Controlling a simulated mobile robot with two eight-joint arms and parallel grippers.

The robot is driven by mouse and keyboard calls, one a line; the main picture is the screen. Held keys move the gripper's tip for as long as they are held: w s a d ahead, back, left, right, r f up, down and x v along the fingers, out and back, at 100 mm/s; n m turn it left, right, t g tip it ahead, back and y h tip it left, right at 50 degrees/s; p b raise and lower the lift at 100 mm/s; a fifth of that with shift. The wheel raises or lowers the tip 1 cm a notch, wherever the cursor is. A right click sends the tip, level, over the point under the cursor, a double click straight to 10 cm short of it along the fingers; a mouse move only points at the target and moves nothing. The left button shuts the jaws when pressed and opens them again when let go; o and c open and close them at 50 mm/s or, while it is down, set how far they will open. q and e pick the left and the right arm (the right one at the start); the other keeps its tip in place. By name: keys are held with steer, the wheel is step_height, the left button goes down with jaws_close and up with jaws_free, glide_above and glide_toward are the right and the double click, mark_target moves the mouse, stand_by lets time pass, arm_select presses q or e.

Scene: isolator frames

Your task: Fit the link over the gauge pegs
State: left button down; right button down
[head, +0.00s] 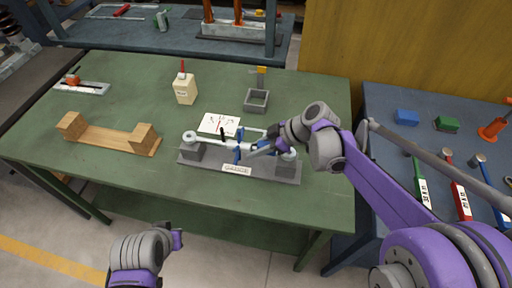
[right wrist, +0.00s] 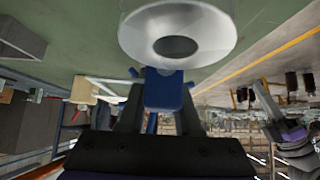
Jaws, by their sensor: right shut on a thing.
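The link is a pale rod with ring ends (head: 190,137) and a blue middle part (head: 239,157). It lies lengthwise above the dark grey gauge base (head: 215,168), which has a block near each end. One ring (right wrist: 135,38) is large in the right wrist view, with a dark hole. My right gripper (head: 252,150) is shut on the link's blue part (right wrist: 163,90). The pegs are not clear, so I cannot tell whether the rings are around them or above them. My left gripper (head: 176,240) is low, off the table's front edge; its fingers are unclear.
A blue side table (head: 385,135) at right holds tools. The table's front left is clear.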

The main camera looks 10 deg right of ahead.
steer(key=shift+f+b, duration=0.45)
steer(key=shift+f, duration=0.3)
steer(key=c, duration=0.5)
jaws_free()
steer(key=shift+f, duration=0.1)
steer(key=v, duration=1.1)
steer(key=shift+a+p, duration=0.1)
steer(key=shift+p, duration=0.2)
